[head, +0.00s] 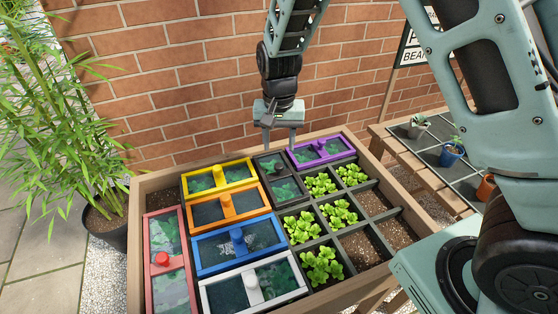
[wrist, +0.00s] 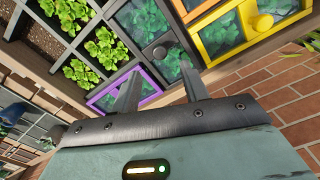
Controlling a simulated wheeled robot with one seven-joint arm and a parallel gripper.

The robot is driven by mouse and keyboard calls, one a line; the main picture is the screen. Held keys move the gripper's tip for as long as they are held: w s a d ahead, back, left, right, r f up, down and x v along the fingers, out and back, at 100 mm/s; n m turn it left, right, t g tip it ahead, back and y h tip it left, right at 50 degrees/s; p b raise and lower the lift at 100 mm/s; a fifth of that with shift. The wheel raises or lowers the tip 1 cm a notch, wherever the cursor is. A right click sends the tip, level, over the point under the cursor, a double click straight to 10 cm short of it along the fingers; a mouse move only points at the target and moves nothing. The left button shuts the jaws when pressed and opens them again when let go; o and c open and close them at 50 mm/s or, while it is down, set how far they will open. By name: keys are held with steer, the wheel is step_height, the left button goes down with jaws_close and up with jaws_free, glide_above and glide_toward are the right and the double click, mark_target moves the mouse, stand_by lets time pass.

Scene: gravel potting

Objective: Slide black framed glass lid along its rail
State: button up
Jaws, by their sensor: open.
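The black framed glass lid (head: 266,159) lies in the planter between the yellow and purple lids, with green leaves under its glass. It also shows in the wrist view (wrist: 139,45), where its dark round knob (wrist: 159,53) is visible. My gripper (head: 279,150) is open, fingers pointing down, over the back part of this lid. In the wrist view, the two fingers (wrist: 158,72) are spread with the knob beyond and between their tips. I see no contact with the knob.
Yellow (head: 219,179), orange (head: 225,207), blue, white and red lids lie left and front of it. The purple lid (head: 320,150) is close on the right. Open cells with seedlings (head: 320,184) lie in front. A brick wall (head: 190,90) stands close behind.

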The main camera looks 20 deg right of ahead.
mark_target(279, 165)
step_height(279, 165, down, 7)
steer(key=shift+f, duration=0.1)
stand_by(0.3)
jaws_close()
